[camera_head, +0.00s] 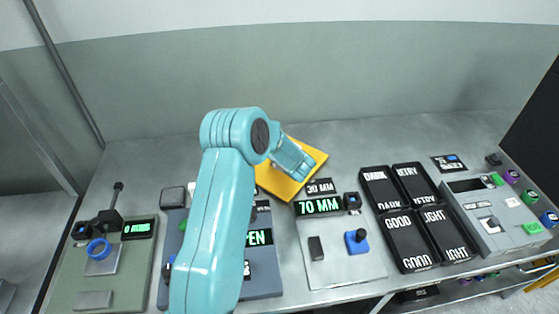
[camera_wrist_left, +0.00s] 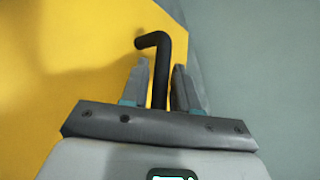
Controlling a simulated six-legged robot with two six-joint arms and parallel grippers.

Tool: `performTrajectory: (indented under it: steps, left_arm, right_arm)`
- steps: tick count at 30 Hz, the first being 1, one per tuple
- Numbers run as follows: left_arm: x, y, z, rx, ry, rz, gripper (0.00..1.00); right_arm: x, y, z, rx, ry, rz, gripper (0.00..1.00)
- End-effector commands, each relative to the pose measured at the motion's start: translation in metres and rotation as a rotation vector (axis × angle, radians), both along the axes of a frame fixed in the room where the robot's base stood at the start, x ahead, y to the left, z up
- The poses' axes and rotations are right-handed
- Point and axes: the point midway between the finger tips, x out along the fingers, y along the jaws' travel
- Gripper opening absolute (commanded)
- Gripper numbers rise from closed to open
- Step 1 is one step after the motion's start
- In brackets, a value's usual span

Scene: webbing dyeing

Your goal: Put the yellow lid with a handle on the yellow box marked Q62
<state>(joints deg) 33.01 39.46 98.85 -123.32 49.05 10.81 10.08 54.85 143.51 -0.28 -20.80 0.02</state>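A flat yellow square (camera_head: 308,158), turned at an angle, lies at the back middle of the bench, partly behind my left arm. In the left wrist view the yellow surface (camera_wrist_left: 60,60) fills the left side, with a black bent handle (camera_wrist_left: 160,45) in front of it. The fingers of my left gripper (camera_wrist_left: 161,80) stand one on each side of the handle's shaft, very close to it; whether they press on it is unclear. In the head view this gripper (camera_head: 295,160) is over the yellow square. No Q62 mark is readable, and I cannot tell lid and box apart. My right gripper is not in view.
A green-grey device (camera_head: 70,262) and a blue-grey device (camera_head: 262,275) stand left. A light panel reading 70 MM (camera_head: 335,265) stands in front of the yellow square. Black labelled trays (camera_head: 405,245) and a grey button console (camera_head: 485,200) are right.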

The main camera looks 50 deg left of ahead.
Motion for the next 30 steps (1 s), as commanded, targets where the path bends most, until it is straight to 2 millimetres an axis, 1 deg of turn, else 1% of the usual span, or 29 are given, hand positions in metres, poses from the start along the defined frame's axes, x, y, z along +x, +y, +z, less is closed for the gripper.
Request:
performTrajectory:
  steps: [2, 3, 4, 5, 14, 17, 19, 23, 26, 30]
  left_arm:
    - [0.0, 0.0, 0.0, 0.0, 0.0, 0.0, 0.29]
    - [0.0, 0.0, 0.0, 0.0, 0.0, 0.0, 0.16]
    - [0.0, 0.0, 0.0, 0.0, 0.0, 0.0, 0.06]
    - [0.0, 0.0, 0.0, 0.0, 0.0, 0.0, 0.0]
    - [0.0, 0.0, 0.001, 0.001, 0.0, 0.001, 0.0]
    - [0.0, 0.0, 0.005, 0.001, -0.001, 0.001, 0.0]
    - [0.001, 0.0, 0.011, 0.002, -0.003, 0.0, 0.0]
    - [0.001, 0.0, 0.032, 0.004, -0.007, 0.001, 0.0]
    - [0.001, 0.0, 0.059, 0.005, -0.009, 0.002, 0.0]
    - [0.001, 0.0, 0.1, 0.005, -0.009, 0.0, 0.0]
  right_arm:
    - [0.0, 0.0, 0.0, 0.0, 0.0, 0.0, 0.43]
    - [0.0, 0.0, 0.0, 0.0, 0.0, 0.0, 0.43]
    - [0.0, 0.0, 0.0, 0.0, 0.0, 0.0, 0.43]
    - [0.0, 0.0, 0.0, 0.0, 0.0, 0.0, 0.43]
    - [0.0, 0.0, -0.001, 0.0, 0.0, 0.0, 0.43]
    - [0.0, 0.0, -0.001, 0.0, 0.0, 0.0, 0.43]
    - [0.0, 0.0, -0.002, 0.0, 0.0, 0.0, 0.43]
    - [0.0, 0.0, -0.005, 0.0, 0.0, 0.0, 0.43]
    - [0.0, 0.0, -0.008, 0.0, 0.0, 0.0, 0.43]
    - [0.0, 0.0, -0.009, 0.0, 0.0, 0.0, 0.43]
